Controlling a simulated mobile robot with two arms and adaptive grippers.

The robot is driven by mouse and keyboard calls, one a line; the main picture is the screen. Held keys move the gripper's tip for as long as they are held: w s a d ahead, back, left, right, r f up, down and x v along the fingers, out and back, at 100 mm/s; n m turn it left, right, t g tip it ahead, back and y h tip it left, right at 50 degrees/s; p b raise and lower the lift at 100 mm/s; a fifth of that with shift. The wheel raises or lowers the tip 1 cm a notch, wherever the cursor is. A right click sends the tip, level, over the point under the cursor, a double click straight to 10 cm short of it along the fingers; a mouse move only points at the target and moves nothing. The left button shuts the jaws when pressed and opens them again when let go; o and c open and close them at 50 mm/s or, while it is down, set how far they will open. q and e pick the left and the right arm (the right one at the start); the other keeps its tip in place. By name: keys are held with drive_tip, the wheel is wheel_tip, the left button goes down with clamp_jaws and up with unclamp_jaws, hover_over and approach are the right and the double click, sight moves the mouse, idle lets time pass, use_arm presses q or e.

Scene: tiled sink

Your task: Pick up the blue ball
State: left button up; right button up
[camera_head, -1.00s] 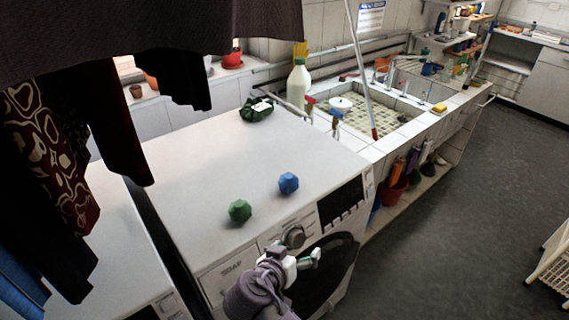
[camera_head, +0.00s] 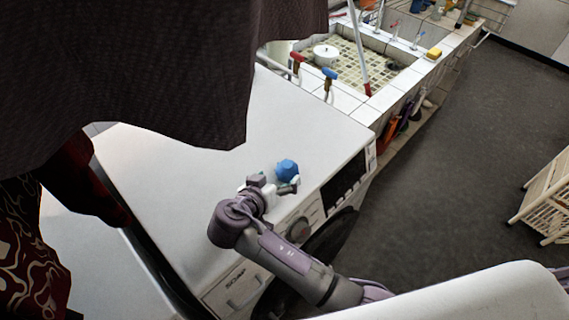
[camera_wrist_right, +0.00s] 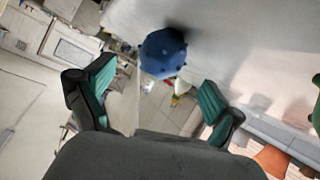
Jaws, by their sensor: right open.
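The blue ball (camera_head: 287,170) is a faceted blue lump on top of the white washing machine (camera_head: 215,165), near its front edge. My right gripper (camera_head: 276,186) is at the near side of the ball, just above the machine's top. In the right wrist view the ball (camera_wrist_right: 163,53) shows beyond and between the two open fingers (camera_wrist_right: 150,100), with nothing held. I cannot tell whether a finger touches it. The green ball is hidden in the head view; a green piece (camera_wrist_right: 316,95) shows at the right edge of the wrist view. My left gripper is not in view.
Dark hanging clothes (camera_head: 190,70) cover the upper left of the head view. A tiled sink (camera_head: 350,62) with red and blue taps stands behind the machine. A white rack (camera_head: 545,195) stands at right on the clear dark floor.

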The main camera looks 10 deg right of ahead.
sight(282, 174)
drive_tip(key=shift+w+d, duration=0.25)
drive_tip(key=shift+d, duration=0.15)
drive_tip(key=p+x, duration=0.1)
drive_tip(key=x, duration=0.1)
drive_tip(key=p+x, duration=0.2)
drive_tip(key=shift+w+a+f, duration=0.1)
drive_tip(key=shift+w+f, duration=0.2)
drive_tip(key=shift+w, duration=0.1)
drive_tip(key=shift+w+d+f, duration=0.2)
drive_tip(key=shift+f, duration=0.1)
drive_tip(key=shift+s, duration=0.1)
drive_tip(key=shift+c, duration=0.2)
drive_tip(key=c, duration=1.2)
